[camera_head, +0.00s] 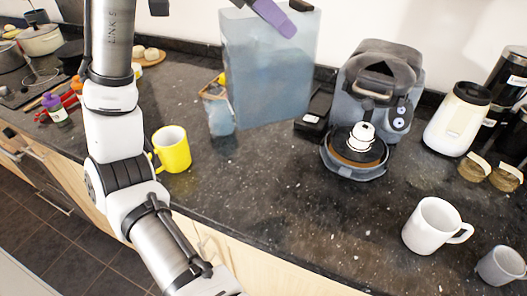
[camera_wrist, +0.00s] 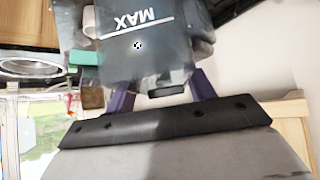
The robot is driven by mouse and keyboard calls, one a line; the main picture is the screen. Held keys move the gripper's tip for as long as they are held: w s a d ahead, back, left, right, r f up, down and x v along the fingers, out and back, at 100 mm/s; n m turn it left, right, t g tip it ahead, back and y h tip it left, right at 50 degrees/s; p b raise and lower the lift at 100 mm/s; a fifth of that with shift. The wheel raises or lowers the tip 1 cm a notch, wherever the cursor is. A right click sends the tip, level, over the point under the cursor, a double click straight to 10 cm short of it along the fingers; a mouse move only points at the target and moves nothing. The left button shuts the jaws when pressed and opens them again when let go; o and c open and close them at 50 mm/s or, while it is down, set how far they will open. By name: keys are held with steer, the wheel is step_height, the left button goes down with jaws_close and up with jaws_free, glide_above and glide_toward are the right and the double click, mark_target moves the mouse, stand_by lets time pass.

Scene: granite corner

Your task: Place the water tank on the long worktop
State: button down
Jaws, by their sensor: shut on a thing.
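The water tank (camera_head: 268,75) is a tall, translucent blue-grey box. In the head view it is upright in front of the back wall, over the dark speckled worktop (camera_head: 255,180). I cannot tell whether its base touches the worktop. A purple finger of my gripper (camera_head: 275,17) shows at its top edge. In the wrist view the tank (camera_wrist: 135,55) carries a white MAX mark, and the two purple fingers of my gripper (camera_wrist: 163,92) are shut on it. The contact itself is partly hidden.
A coffee machine (camera_head: 372,85) stands right of the tank, with a small black box (camera_head: 312,122) between. A yellow mug (camera_head: 173,150) is at left. A white mug (camera_head: 430,228), grey cup (camera_head: 501,266) and cream canister (camera_head: 459,122) are at right. The front middle of the worktop is clear.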

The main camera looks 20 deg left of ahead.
mark_target(231, 107)
step_height(231, 107, down, 20)
steer(key=p, duration=0.1)
steer(key=shift+s, duration=0.25)
stand_by(0.4)
steer(key=c, duration=0.5)
jaws_free()
steer(key=b+v, duration=0.1)
steer(key=v, duration=1.1)
steer(key=shift+a+b, duration=0.15)
steer(key=shift+b, duration=0.25)
